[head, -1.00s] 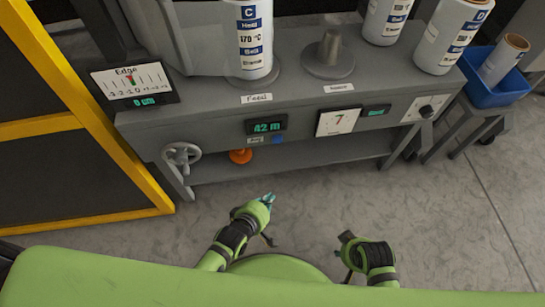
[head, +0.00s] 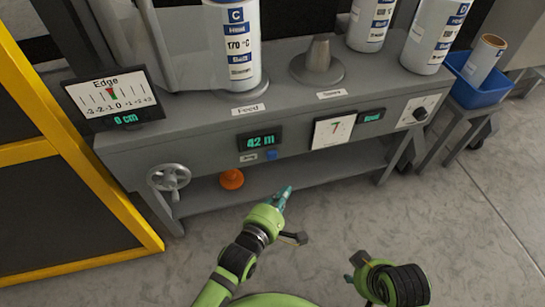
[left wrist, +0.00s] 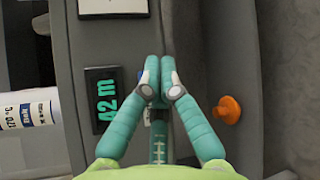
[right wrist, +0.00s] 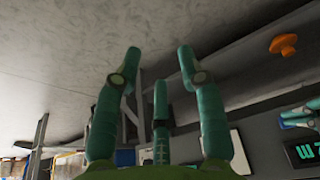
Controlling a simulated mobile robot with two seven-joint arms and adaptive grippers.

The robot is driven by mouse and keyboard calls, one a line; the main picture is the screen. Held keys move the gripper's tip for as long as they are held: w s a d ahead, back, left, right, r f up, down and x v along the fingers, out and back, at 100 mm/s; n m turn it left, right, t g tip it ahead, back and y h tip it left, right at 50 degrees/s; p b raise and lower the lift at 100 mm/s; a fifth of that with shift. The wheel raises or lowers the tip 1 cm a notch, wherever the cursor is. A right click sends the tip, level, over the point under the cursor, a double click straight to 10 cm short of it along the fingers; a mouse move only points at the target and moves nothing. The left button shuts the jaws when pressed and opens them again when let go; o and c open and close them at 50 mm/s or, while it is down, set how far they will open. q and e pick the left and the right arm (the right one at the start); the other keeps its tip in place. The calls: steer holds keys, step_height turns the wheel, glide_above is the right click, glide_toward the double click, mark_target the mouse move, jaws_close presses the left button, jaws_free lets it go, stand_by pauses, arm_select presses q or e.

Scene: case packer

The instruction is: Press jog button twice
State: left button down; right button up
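The jog button is a small blue button (head: 271,154) on the machine's front panel, beside a small label (head: 248,157) and below the green 42 m display (head: 262,141). My left gripper (head: 286,190) is below and in front of the button in the head view, apart from it there. In the left wrist view the left gripper (left wrist: 160,78) has its fingertips together with nothing between them, and they cover most of the button. My right gripper (head: 352,268) is low at the right, away from the panel. In the right wrist view it (right wrist: 160,62) is open and empty.
An orange mushroom-shaped knob (head: 231,179) sits below the panel, left of my left gripper. A grey handwheel (head: 169,177) is at the machine's left. A dial card (head: 332,131) and a rotary knob (head: 420,113) are further right. A yellow-framed barrier (head: 75,170) stands at far left.

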mark_target(272, 155)
arm_select(q)
steer(key=w+a+b, duration=0.2)
steer(key=w, duration=0.6)
steer(key=shift+a+b, duration=0.35)
steer(key=shift+a, duration=0.05)
arm_select(e)
steer(key=w+a+r+t+y, duration=0.1)
steer(key=w+a+r+t, duration=0.3)
steer(key=w+r+t, duration=0.3)
steer(key=shift+w+r+n+y, duration=0.4)
steer(key=shift+w+r, duration=0.2)
steer(key=shift+w, duration=0.85)
arm_select(q)
steer(key=shift+w, duration=0.1)
arm_select(e)
steer(key=shift+a, duration=0.1)
arm_select(q)
steer(key=shift+w+a, duration=0.1)
steer(key=shift+w, duration=0.25)
arm_select(e)
steer(key=shift+r, duration=0.1)
